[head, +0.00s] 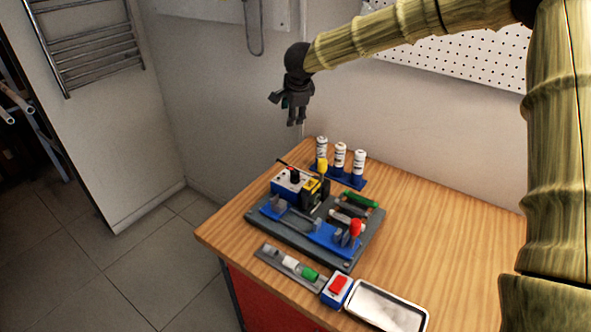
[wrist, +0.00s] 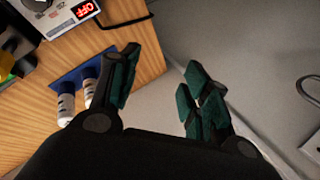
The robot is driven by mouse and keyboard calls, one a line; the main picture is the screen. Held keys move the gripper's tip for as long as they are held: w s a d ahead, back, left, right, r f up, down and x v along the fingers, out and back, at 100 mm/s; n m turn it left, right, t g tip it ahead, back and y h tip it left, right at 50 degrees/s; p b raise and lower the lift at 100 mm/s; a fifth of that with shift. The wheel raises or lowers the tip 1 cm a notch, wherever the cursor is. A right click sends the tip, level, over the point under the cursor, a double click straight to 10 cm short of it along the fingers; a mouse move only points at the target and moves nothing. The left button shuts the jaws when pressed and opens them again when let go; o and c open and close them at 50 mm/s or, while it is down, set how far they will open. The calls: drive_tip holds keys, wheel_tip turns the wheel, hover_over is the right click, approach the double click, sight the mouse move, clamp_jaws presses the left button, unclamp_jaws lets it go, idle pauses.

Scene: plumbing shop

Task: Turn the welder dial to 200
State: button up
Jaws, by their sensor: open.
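The welder (head: 285,187) is a small blue and white box at the back left of the workbench, with a black dial (head: 295,175) on top. In the wrist view the welder (wrist: 62,22) is at the top left corner, partly cut off. Its dial (wrist: 36,4) is cut by the top edge, and its red display (wrist: 85,10) reads OFF. My gripper (head: 285,110) is open and empty, in the air above and behind the welder, apart from it. In the wrist view my gripper (wrist: 160,76) shows its green-padded fingers spread.
White bottles (head: 340,158) stand in a blue rack behind the welder. A grey board (head: 340,258) carries blue clamps and a red-topped part. The right side of the workbench (head: 440,240) is clear.

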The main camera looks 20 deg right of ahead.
sight(295, 172)
drive_tip(key=s+a+f+m+g, duration=0.3)
drive_tip(key=s+m+g, duration=0.25)
drive_tip(key=s, duration=0.55)
drive_tip(key=shift+n+g+y, duration=0.25)
drive_tip(key=shift+g+y, duration=0.05)
drive_tip(key=shift+g, duration=0.05)
drive_tip(key=f+p, duration=0.1)
drive_tip(key=f, duration=0.4)
drive_tip(key=f+p, duration=0.2)
drive_tip(key=f, duration=0.3)
drive_tip(key=shift+d+f, duration=0.2)
drive_tip(key=shift+f, duration=0.15)
clamp_jaws()
drive_tip(key=shift+r+p, duration=0.1)
drive_tip(key=shift+p, duration=0.2)
